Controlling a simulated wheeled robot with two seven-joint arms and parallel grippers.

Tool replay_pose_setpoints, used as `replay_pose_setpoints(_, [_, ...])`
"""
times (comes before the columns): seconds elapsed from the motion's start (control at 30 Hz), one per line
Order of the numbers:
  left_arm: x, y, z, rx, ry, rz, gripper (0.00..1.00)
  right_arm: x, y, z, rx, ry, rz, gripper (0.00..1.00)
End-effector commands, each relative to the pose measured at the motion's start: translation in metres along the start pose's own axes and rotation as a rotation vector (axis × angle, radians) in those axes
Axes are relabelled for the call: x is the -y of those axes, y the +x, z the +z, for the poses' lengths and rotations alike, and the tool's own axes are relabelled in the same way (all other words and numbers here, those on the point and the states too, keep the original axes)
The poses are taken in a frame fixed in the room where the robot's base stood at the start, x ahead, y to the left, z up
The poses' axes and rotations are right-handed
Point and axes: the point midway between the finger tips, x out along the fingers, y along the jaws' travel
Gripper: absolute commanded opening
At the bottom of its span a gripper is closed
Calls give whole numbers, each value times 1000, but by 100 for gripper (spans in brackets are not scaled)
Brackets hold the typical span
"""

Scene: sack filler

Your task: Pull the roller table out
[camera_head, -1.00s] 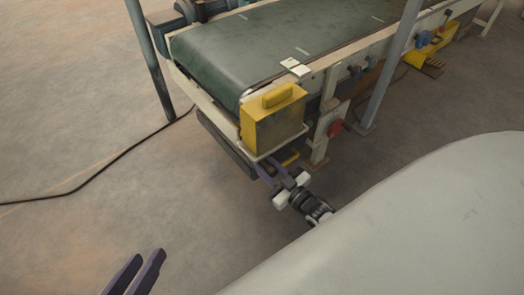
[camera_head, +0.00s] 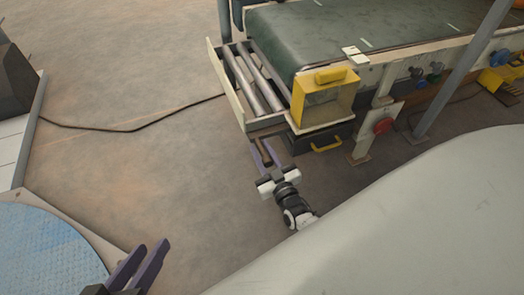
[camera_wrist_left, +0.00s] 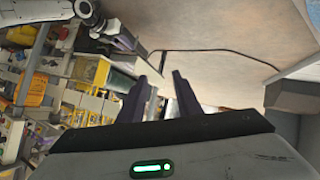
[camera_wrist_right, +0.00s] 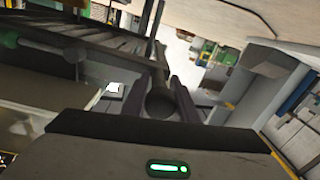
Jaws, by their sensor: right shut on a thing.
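The roller table (camera_head: 239,92) shows at the left end of the green conveyor, with grey metal rollers in a pale frame sticking out past the belt. My right gripper (camera_head: 264,149) is at the front corner of that frame, below the yellow box. In the right wrist view its fingers (camera_wrist_right: 160,90) are closed around a dark rounded part, which looks like the roller table's handle; the contact is partly hidden. My left gripper (camera_head: 145,255) is low at the front left, away from the table. In the left wrist view its fingers (camera_wrist_left: 160,85) are apart and empty.
The conveyor belt (camera_head: 335,35) runs to the upper right. A yellow box (camera_head: 323,101) and a dark drawer with a yellow handle (camera_head: 326,146) sit at its near corner. A blue round platform (camera_head: 45,250) stands at left. A cable (camera_head: 130,129) crosses the open floor.

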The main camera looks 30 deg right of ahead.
Motion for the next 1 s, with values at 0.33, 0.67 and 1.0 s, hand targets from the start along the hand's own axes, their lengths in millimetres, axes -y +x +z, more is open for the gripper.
replay_pose_setpoints(0.33, [1,1,0,0,1,-1,31,2,-1,0,-1,0,-3,44])
replay_pose_setpoints(0.67, [7,-2,0,40,11,-36,31,-3,-1,-24,-1,0,-2,44])
replay_pose_setpoints(1.0, [37,-1,36,217,54,-147,31,-12,-2,-86,-1,0,-2,44])
